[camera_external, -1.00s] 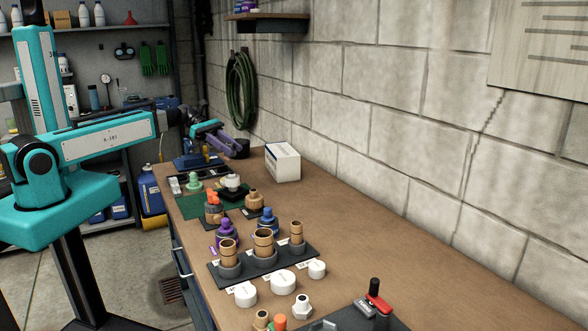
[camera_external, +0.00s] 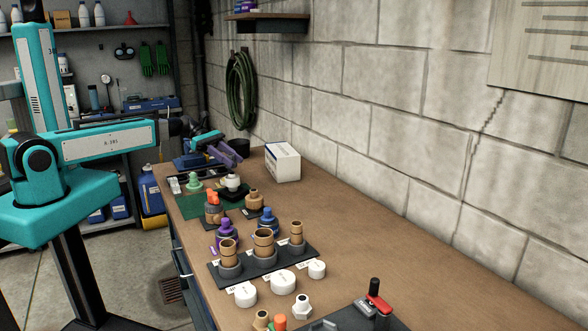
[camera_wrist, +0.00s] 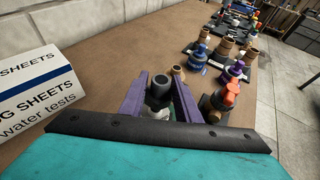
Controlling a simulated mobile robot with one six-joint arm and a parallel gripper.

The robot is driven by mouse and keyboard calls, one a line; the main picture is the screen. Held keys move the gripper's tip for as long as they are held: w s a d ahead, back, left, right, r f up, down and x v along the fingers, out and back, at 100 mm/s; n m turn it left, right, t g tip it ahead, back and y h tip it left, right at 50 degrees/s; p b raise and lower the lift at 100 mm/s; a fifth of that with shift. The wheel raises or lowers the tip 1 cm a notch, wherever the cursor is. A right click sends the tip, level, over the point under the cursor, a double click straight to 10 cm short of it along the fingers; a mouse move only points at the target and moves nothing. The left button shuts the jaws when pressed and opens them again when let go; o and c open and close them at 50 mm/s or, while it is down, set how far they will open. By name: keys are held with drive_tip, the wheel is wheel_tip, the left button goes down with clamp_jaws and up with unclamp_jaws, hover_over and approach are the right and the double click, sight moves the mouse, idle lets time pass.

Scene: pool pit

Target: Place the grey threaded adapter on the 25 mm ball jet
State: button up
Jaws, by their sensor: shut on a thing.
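My gripper (camera_wrist: 160,80) has purple fingers and is shut on the grey threaded adapter (camera_wrist: 158,90), a dark round piece between them in the wrist view. A white fitting (camera_wrist: 156,114) shows partly just below the adapter; whether the two touch I cannot tell. In the external view my gripper (camera_external: 229,154) is above and slightly behind a white ball jet (camera_external: 233,182) on a dark block. The adapter is too small and dark to make out there. I cannot read which jet is the 25 mm one.
A white box (camera_external: 283,163) stands close to the right of my gripper, by the wall. A green fitting (camera_external: 193,181), orange-topped fitting (camera_external: 213,205) and tan fitting (camera_external: 254,199) stand nearby.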

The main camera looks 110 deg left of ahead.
drive_tip(key=shift+f+p, duration=0.35)
drive_tip(key=shift+f, duration=1.35)
drive_tip(key=shift+f, duration=0.15)
drive_tip(key=o, duration=1)
drive_tip(key=shift+r, duration=0.2)
drive_tip(key=shift+s+a+r+b, duration=0.1)
drive_tip(key=shift+s+a+b, duration=0.15)
drive_tip(key=shift+s, duration=0.35)
drive_tip(key=b+v, duration=0.3)
drive_tip(key=v, duration=0.7)
drive_tip(key=shift+s+r, duration=0.25)
drive_tip(key=shift+s, duration=0.05)
